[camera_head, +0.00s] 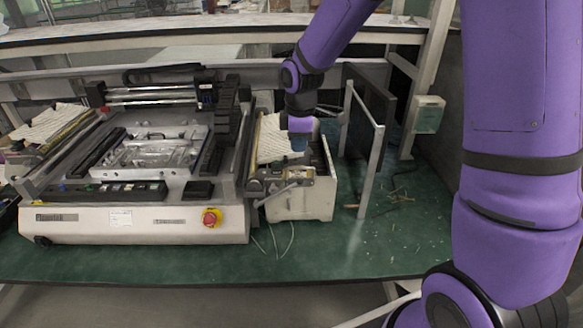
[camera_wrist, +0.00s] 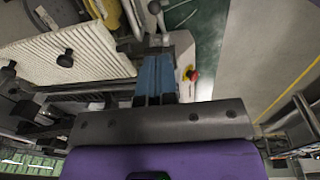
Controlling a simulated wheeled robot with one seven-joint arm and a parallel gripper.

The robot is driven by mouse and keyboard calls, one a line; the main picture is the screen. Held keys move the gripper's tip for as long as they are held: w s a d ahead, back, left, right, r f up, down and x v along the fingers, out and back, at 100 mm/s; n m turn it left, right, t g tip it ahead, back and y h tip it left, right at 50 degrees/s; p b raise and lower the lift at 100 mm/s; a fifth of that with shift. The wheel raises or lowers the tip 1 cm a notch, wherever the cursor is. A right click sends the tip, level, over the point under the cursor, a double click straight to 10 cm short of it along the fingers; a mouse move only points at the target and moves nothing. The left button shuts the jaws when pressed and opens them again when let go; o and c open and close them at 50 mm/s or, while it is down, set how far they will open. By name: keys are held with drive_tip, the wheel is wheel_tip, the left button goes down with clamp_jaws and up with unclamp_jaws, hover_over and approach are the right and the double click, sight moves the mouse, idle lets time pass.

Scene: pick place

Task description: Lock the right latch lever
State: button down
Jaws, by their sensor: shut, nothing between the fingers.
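The right latch lever (camera_head: 277,194) is a thin metal rod at the front of the right-hand feeder unit, slanting down to the left. In the wrist view a lever with a round grey knob (camera_wrist: 155,8) shows at the top, just beyond the fingertips. My gripper (camera_head: 299,143) is over the right-hand unit, behind the lever and above its level. In the wrist view its blue fingers (camera_wrist: 157,62) are together and empty. They appear apart from the lever, though the exact gap is hard to tell.
The white ribbed sheet (camera_head: 271,138) lies left of my gripper. The machine (camera_head: 130,222) with a red emergency button (camera_head: 211,217) stands to the left. A pale upright frame (camera_head: 371,165) stands to the right. The green tabletop (camera_head: 340,255) in front is mostly clear.

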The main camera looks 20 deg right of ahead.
sight(296, 183)
drive_tip(key=shift+w+f, duration=0.25)
drive_tip(key=shift+w, duration=0.05)
drive_tip(key=shift+a+f, duration=0.1)
drive_tip(key=f, duration=0.9)
drive_tip(key=shift+w+f, duration=0.3)
drive_tip(key=shift+f, duration=0.1)
drive_tip(key=d+f, duration=0.1)
drive_tip(key=s+d+f, duration=0.1)
drive_tip(key=f, duration=0.1)
drive_tip(key=shift+d+f, duration=0.25)
drive_tip(key=shift+d, duration=0.1)
drive_tip(key=shift+r, duration=0.15)
